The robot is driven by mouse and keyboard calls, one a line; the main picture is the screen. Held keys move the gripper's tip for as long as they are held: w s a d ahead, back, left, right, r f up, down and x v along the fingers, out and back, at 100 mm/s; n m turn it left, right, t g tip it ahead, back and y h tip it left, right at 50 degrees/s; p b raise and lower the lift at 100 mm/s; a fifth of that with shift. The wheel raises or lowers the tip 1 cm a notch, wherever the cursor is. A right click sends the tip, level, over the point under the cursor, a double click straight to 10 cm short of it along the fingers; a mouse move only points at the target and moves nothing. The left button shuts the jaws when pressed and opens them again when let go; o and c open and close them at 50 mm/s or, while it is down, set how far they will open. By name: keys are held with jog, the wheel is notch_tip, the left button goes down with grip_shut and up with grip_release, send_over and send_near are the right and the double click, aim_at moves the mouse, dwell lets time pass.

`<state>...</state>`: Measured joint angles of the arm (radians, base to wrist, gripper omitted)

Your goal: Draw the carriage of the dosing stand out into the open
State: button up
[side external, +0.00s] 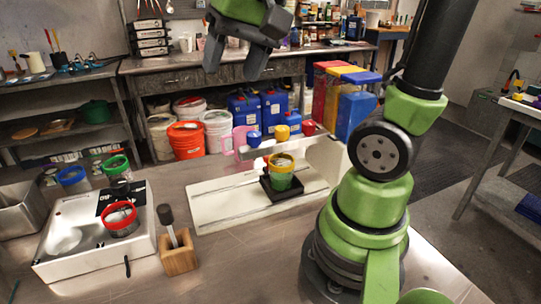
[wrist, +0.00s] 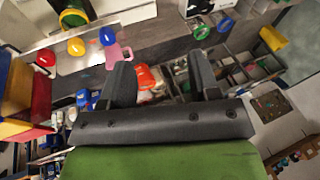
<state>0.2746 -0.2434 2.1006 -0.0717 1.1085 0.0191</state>
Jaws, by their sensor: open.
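The dosing stand (side external: 215,207) is a long white base with a raised beam bearing blue, yellow and red knobs. Its carriage looks like the black tray (side external: 288,195), which sits on the base below the beam with a yellow-and-green cup (side external: 283,170) in it. The wrist view shows the cup (wrist: 73,16) at the top left, cut by the frame edge, and the yellow knob (wrist: 76,47) near it. My gripper (side external: 240,65) is open and empty, high above and behind the stand, well apart from the carriage. Its two dark fingers (wrist: 163,78) show in the wrist view.
A wooden block (side external: 179,257) with a dark-headed tool stands left of the base. Beyond it are a white sink tray (side external: 75,250) with a red-rimmed jar (side external: 120,219), and blue- and green-rimmed jars. A pink item (side external: 241,142) is behind the stand. The bench in front is clear.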

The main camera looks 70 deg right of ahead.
jog(key=w+d+f+m+g+y, duration=0.1)
jog(key=w+d+f+m+g, duration=0.35)
jog(key=d, duration=0.85)
jog(key=s+d+f+m+y, duration=0.2)
jog(key=d+f+m, duration=0.4)
jog(key=d+f, duration=0.65)
jog(key=shift+n, duration=0.25)
jog(key=x, duration=0.4)
jog(key=a+x, duration=0.1)
jog(key=x, duration=0.7)
jog(key=shift+w+a+r, duration=0.15)
jog(key=shift+a+r, duration=0.1)
jog(key=shift+r, duration=0.1)
grip_shut()
jog(key=shift+y, duration=0.3)
jog(key=w+a, duration=1.2)
jog(key=shift+w+a, duration=0.2)
jog(key=shift+w, duration=0.05)
